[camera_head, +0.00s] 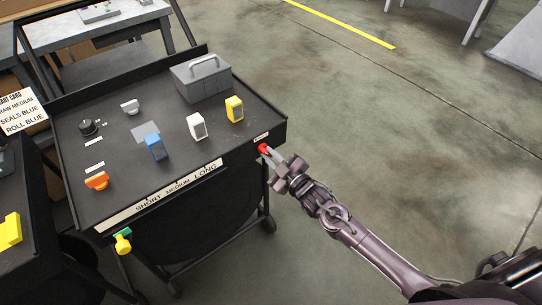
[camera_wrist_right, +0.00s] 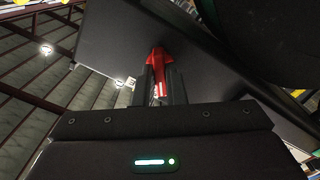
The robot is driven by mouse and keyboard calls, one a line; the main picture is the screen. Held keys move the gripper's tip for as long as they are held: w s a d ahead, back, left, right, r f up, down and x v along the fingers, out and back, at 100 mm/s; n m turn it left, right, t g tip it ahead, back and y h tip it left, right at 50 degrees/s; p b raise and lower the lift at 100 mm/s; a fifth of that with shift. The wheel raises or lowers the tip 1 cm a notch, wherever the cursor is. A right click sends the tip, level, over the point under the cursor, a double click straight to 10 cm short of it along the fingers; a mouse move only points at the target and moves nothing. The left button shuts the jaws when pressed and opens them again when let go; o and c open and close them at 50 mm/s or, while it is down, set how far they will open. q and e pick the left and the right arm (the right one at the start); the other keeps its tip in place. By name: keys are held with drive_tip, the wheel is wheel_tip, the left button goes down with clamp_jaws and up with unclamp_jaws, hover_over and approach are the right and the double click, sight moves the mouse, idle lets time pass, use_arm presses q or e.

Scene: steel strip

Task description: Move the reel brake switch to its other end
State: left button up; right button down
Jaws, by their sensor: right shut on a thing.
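My right gripper (camera_head: 270,154) reaches in from the lower right and is shut on the red handle. In the right wrist view the red handle (camera_wrist_right: 158,58) shows between the fingers (camera_wrist_right: 158,88), against the dark panel. Which end the switch stands at cannot be told. My left gripper is not in view.
A green and yellow knob (camera_head: 122,242) is at the front left. The floor to the right is open.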

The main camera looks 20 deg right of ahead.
drive_tip(key=c, duration=1.5)
unclamp_jaws()
drive_tip(key=shift+c, duration=0.2)
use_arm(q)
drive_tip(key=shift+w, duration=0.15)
use_arm(e)
drive_tip(key=shift+o, duration=0.3)
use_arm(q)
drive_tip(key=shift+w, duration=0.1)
use_arm(e)
drive_tip(key=shift+s, duration=0.15)
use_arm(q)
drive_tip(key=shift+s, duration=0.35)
use_arm(e)
drive_tip(key=v, duration=0.7)
drive_tip(key=shift+s+d, duration=0.15)
drive_tip(key=shift+s, duration=0.1)
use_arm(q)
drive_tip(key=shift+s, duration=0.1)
